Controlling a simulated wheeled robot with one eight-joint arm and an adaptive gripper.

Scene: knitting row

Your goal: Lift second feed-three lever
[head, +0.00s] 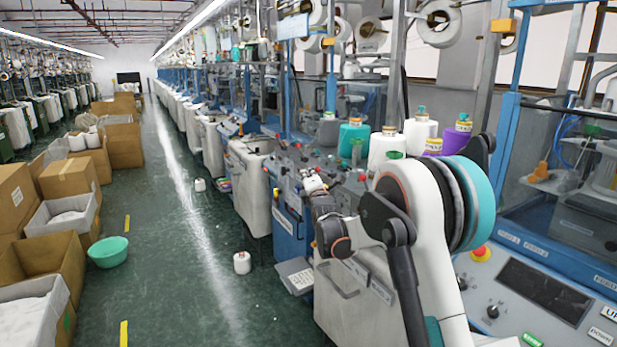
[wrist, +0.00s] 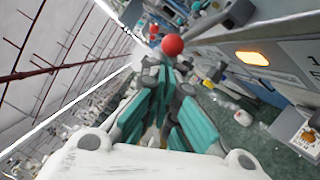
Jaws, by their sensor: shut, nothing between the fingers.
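In the wrist view a lever's round red knob (wrist: 172,45) shows just beyond the tips of my gripper (wrist: 166,68). The fingers with teal pads are close together and hold nothing. I cannot tell whether they touch the knob or its stem. In the head view my gripper (head: 313,182) is over the control top of a blue knitting machine, small and partly hidden by my arm. I cannot tell which lever is the second feed-three lever; no lever label is readable.
Yarn cones, teal (head: 353,140) and white (head: 387,149), stand on the machine behind my gripper. A white bin (head: 249,183) is to the left. The green aisle floor (head: 190,240) is mostly clear, with a yarn cone (head: 242,262) and a green basin (head: 108,252) on it.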

